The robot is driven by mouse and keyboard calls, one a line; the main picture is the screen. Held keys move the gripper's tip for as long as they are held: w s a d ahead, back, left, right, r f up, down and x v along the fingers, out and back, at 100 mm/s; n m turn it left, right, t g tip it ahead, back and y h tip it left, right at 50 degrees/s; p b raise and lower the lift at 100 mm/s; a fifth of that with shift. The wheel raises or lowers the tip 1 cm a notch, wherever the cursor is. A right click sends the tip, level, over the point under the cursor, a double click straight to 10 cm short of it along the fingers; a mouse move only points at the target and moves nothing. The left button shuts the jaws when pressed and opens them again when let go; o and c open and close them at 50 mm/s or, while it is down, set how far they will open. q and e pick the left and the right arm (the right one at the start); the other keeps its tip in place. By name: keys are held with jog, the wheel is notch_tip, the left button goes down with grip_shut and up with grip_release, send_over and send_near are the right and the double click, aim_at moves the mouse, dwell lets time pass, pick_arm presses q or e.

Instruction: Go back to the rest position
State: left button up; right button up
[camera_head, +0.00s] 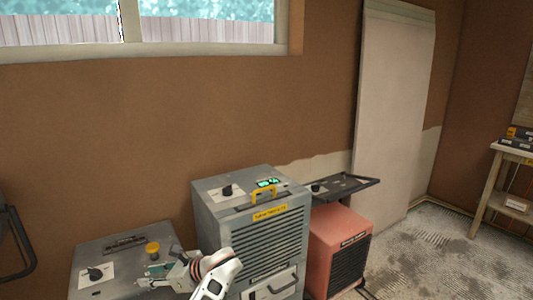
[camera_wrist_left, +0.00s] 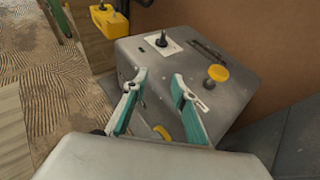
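My left gripper (camera_head: 165,273) is in front of a low grey machine (camera_head: 110,250) at the lower left of the head view. In the left wrist view the gripper (camera_wrist_left: 160,88) has its two teal-lined fingers spread apart, with nothing between them. Beyond the fingers is the same grey machine (camera_wrist_left: 196,58), with a black knob (camera_wrist_left: 162,40) and a yellow knob (camera_wrist_left: 217,73). I cannot tell whether the fingers touch it. My right gripper does not show in either view.
A taller grey machine (camera_head: 270,235) with a yellow handle stands right of my left arm. A red heater-like box (camera_head: 340,240) stands beside it, with a dark tray (camera_head: 345,187) above. A pale board (camera_head: 390,110) leans on the wall. Open floor (camera_head: 435,265) lies at the right.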

pick_arm(q)
jog(key=s+d+f+n+t+h, duration=0.1)
jog(key=s+f+n+t+h, duration=0.2)
jog(key=s+f, duration=0.7)
jog(key=s+d+f+n+h, duration=0.25)
jog(key=f+n+h, duration=0.2)
jog(key=f, duration=1.05)
jog(key=s+d+f+n+t+h, duration=0.2)
jog(key=s+d+n+h, duration=0.15)
jog(key=s, duration=0.55)
jog(key=s+d+r+n+t+h, duration=0.2)
jog(key=s+d+r+n+h, duration=0.2)
jog(key=s+d+r, duration=0.3)
jog(key=s+n, duration=0.1)
jog(key=s, duration=0.3)
jog(key=shift+s+t+h, duration=0.2)
jog(key=shift+t+h, duration=0.1)
jog(key=shift+h, duration=0.1)
jog(key=shift+d, duration=0.1)
